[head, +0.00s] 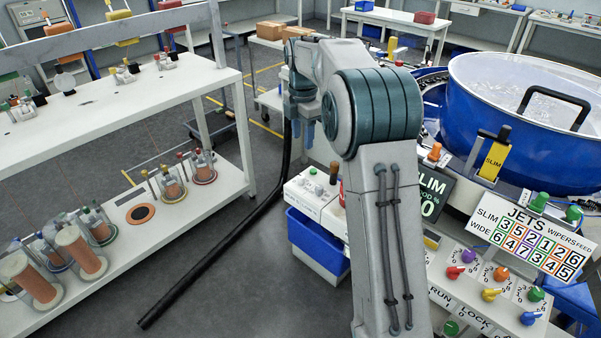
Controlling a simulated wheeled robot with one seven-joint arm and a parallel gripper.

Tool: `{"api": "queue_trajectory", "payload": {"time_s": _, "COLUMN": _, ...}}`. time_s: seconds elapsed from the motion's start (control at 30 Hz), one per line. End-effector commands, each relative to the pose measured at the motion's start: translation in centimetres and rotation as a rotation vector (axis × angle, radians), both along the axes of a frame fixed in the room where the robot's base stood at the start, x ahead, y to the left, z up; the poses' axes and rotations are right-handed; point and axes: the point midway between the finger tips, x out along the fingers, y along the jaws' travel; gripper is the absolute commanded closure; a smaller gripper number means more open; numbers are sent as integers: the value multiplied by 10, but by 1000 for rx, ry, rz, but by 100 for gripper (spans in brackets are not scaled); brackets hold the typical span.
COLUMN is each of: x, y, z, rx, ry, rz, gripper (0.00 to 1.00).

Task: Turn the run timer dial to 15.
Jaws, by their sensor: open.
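A white control panel (464,300) stands at the lower right, with several coloured knobs. A "RUN" label (441,297) and a "LOCK" label show on its lower part. A green knob (451,327) sits below these labels near the bottom edge. I cannot tell which knob is the run timer dial, and no timer scale or setting is readable. My gripper (304,132) hangs in the upper middle, small and partly hidden by my arm. It is open, pointing down, and apart from the panel. My arm hides the area left of the panel.
A large blue bowl (510,135) stands behind the panel, with a "JETS" number sign (532,243) in front. A white box with small controls (312,195) stands above a blue bin (316,247). A white shelf bench (110,100) lines the left. Grey floor lies between.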

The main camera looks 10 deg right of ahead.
Motion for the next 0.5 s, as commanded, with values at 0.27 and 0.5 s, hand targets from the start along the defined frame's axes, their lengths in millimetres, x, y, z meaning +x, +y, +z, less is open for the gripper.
{"api": "queue_trajectory", "payload": {"time_s": 0.27, "x": 23, "y": -1, "z": -19, "rx": 1, "ry": 20, "rz": 168, "gripper": 57}}
{"api": "queue_trajectory", "payload": {"time_s": 0.5, "x": 22, "y": -1, "z": -54, "rx": 0, "ry": 24, "rz": 171, "gripper": 57}}
